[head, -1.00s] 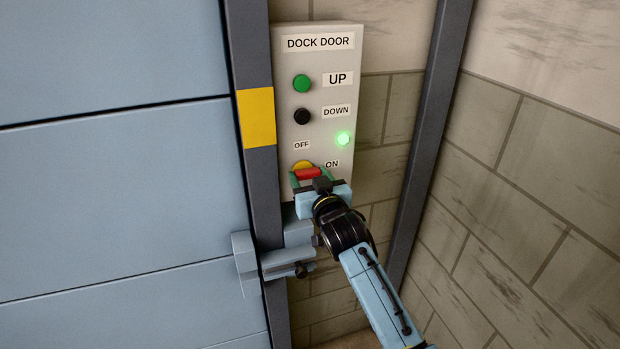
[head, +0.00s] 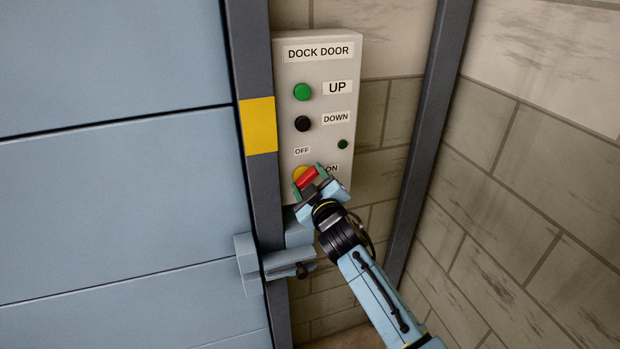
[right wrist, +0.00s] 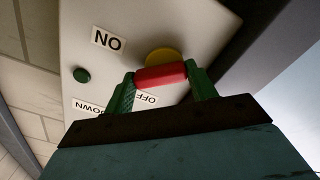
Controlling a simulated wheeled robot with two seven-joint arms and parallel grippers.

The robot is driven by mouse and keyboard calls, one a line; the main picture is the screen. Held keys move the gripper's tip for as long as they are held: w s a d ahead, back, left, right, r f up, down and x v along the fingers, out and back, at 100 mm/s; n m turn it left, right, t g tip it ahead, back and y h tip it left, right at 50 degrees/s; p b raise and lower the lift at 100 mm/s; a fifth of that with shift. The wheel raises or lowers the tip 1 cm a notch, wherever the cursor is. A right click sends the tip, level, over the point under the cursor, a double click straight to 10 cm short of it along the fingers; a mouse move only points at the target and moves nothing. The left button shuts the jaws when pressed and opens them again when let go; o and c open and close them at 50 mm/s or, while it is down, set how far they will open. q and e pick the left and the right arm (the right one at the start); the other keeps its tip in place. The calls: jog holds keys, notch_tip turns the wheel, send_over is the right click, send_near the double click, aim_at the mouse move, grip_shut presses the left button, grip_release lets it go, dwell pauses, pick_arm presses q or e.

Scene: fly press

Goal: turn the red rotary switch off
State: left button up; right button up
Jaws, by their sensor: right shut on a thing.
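The red rotary switch (head: 306,177) sits on a yellow round base (head: 299,172) low on the dock door control box (head: 317,64). Its handle is tilted, with its right end up in the head view. The OFF label (head: 302,151) is above it and the ON label (head: 332,168) is to its right. My right gripper (head: 309,180) is shut on the red handle. In the right wrist view, the green fingers hold both ends of the red handle (right wrist: 161,76). The indicator lamp (head: 342,144) is dark green and unlit. My left gripper is not in view.
The green UP button (head: 302,92) and black DOWN button (head: 302,124) are above the switch. A dark door post (head: 262,190) and a blue bracket (head: 285,263) stand close to the left. A block wall (head: 510,190) is at the right.

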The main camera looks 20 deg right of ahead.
jog(key=n+p, duration=0.1)
jog(key=n, duration=0.4)
jog(key=shift+a+r+n, duration=0.1)
jog(key=shift+n, duration=0.2)
jog(key=shift+a+n+p, duration=0.15)
jog(key=shift+n+p, duration=0.35)
jog(key=shift+n, duration=1.7)
jog(key=o, duration=1)
jog(key=s, duration=1.3)
jog(key=shift+s+d, duration=0.2)
jog(key=shift+d, duration=0.05)
